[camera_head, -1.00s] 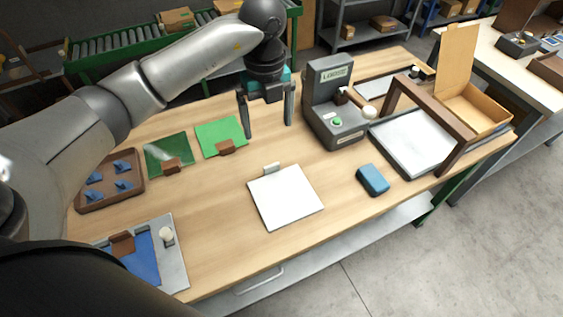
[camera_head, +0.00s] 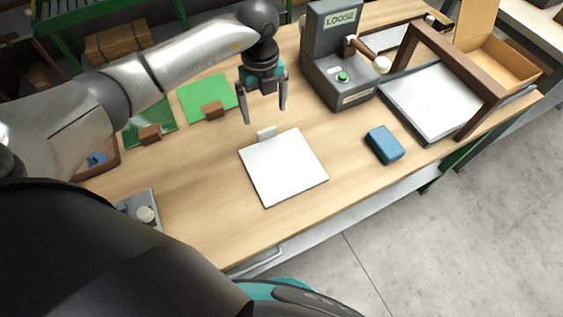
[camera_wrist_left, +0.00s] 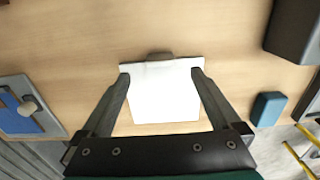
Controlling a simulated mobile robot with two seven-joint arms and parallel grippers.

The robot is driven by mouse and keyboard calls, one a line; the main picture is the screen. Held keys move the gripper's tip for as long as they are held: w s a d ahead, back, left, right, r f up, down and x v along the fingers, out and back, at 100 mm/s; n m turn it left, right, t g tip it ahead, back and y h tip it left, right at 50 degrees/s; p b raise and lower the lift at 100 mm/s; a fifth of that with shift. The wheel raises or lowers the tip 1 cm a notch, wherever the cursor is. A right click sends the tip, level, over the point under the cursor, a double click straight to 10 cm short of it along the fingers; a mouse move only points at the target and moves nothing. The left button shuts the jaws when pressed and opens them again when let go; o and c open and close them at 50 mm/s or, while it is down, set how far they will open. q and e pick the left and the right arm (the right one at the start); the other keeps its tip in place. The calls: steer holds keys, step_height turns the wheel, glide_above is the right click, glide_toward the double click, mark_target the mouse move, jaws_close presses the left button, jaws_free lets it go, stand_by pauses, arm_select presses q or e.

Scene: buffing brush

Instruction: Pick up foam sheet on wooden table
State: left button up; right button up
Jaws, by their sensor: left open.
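A flat white square sheet (camera_head: 284,168), which looks like the foam sheet, lies on the wooden table (camera_head: 205,205). A small light tab (camera_head: 266,133) stands at its far edge. My left gripper (camera_head: 265,115) is open and empty, fingers pointing down, above the table near the tab edge. In the left wrist view the white sheet (camera_wrist_left: 163,98) shows between and beyond the two open fingers of the left gripper (camera_wrist_left: 160,75), with the tab (camera_wrist_left: 160,57) at its top edge. No contact shows. My right gripper is not in view.
A grey machine marked LOOSE (camera_head: 338,60) stands to the gripper's right. A blue block (camera_head: 384,144) lies right of the sheet. Green sheets with brown blocks (camera_head: 208,97) lie at the left. A brown frame over a white-topped tray (camera_head: 433,100) stands at the right.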

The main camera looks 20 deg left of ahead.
arm_select(q)
steer(key=shift+f+b, duration=0.45)
steer(key=shift+f, duration=2.75)
steer(key=shift+c, duration=0.2)
steer(key=shift+r, duration=0.1)
jaws_close()
